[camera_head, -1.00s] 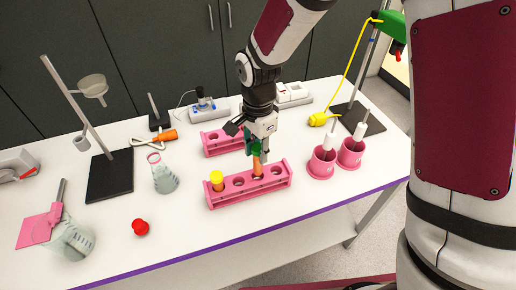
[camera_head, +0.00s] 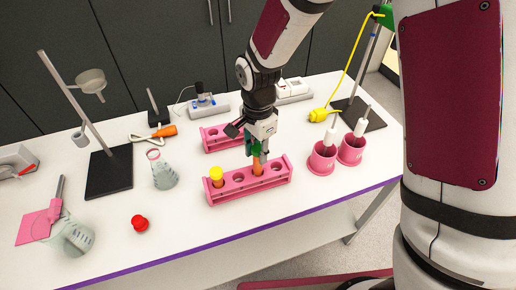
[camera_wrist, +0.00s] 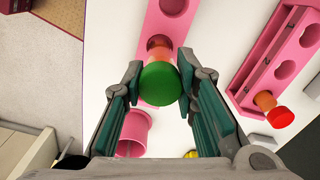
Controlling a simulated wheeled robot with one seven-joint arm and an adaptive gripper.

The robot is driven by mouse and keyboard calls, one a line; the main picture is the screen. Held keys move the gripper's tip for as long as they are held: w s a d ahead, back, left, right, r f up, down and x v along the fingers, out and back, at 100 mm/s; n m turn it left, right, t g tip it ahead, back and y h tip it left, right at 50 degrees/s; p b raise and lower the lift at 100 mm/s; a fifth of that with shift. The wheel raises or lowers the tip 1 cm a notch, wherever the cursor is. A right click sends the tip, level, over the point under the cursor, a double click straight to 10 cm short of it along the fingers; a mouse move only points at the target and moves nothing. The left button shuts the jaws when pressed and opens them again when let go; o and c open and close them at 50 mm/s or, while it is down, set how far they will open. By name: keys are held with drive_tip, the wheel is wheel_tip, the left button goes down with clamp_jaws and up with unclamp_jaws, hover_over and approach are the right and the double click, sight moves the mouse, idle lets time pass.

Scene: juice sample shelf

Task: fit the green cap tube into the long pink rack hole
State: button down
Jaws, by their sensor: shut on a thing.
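My gripper (camera_head: 256,147) is shut on the green cap tube. In the wrist view its fingers (camera_wrist: 160,90) hold the round green cap (camera_wrist: 160,84) from both sides. The orange tube body (camera_head: 258,165) points down at the long pink rack (camera_head: 248,191), at the third hole from the left. Its lower end meets the rack's top in the picture; how deep it sits cannot be told. A yellow-capped tube (camera_head: 216,174) stands in the rack's left hole. An empty hole lies on each side of the green cap tube.
A second pink rack (camera_head: 213,139) stands behind, with a red-capped tube (camera_wrist: 280,117). Two pink cups (camera_head: 321,161) stand to the right. A flask (camera_head: 163,175), a red cap (camera_head: 139,223) and a ring stand (camera_head: 108,175) are left. The table front is clear.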

drive_tip(key=shift+f, duration=2.1)
idle(0.7)
drive_tip(key=c, duration=1.2)
unclamp_jaws()
